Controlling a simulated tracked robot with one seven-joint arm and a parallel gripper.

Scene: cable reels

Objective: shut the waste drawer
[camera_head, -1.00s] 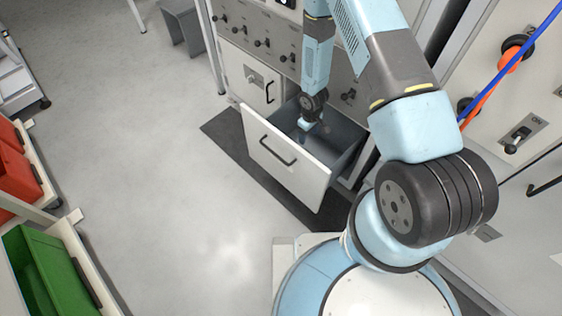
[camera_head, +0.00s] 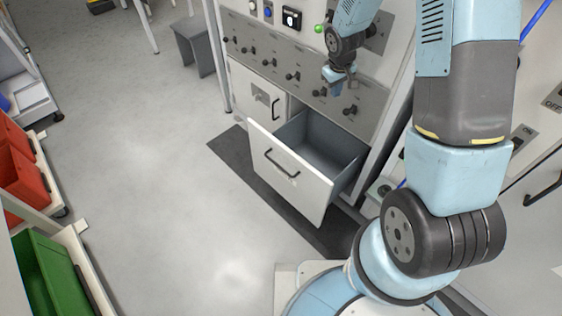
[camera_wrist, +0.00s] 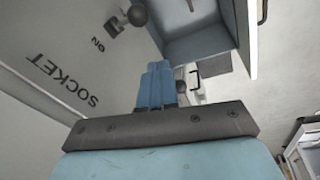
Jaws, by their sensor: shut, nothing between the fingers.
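The waste drawer (camera_head: 292,178) is pulled well out of the cabinet in the head view. Its white front has a dark bar handle (camera_head: 281,164), and its grey inside looks empty. In the wrist view the open drawer (camera_wrist: 205,45) is at the top, beyond the fingers. My gripper (camera_head: 340,85) is above the back part of the drawer, in front of the switch panel, touching nothing that I can see. In the wrist view my gripper (camera_wrist: 158,75) has its blue fingers together with nothing between them.
The switch panel (camera_head: 285,62) with several knobs is above the drawer. A closed cabinet door (camera_head: 258,95) is left of it. A grey stool (camera_head: 194,45) stands behind. Red bins (camera_head: 22,165) and a green bin (camera_head: 50,275) line the left. The floor between is clear.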

